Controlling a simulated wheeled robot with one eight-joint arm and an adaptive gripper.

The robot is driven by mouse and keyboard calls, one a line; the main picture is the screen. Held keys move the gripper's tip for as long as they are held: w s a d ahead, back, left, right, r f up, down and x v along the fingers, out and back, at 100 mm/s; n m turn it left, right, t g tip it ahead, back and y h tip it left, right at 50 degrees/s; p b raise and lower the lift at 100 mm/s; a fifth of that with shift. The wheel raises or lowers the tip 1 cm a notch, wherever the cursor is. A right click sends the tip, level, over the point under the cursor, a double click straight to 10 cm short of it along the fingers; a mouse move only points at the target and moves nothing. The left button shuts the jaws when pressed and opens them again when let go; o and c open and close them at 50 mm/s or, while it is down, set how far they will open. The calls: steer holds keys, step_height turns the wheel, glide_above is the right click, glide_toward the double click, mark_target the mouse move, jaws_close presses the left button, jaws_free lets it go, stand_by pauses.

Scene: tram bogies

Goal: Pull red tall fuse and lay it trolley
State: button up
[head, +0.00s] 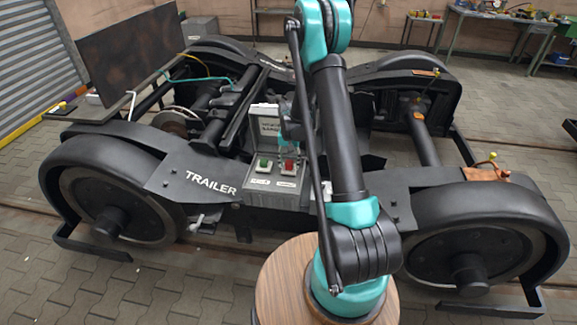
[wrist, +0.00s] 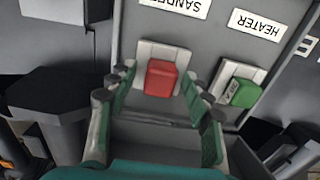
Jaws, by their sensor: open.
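The red fuse (head: 287,168) sits upright in the right socket of a grey fuse box (head: 275,200) with a raised lid, on the bogie's near side frame. In the wrist view the red fuse (wrist: 161,78) stands on a pale base. My gripper (wrist: 160,88) is open, with green-padded fingers on either side of the fuse. I cannot tell if the pads touch it. In the head view my arm largely hides the gripper. A green fuse (wrist: 243,93) sits in the neighbouring socket. I cannot pick out a trolley with certainty.
The black bogie frame marked TRAILER (head: 210,183) surrounds the box, with wheels at both ends. An orange-brown item (head: 487,174) lies on the frame at right. Workbenches (head: 492,15) with tools stand at the back right. Open paved floor (head: 95,285) lies in front.

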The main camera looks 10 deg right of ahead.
mark_target(289, 162)
jaws_close()
stand_by(0.4)
steer(key=shift+r, duration=0.15)
steer(key=shift+r, duration=2.85)
steer(key=shift+s, duration=0.1)
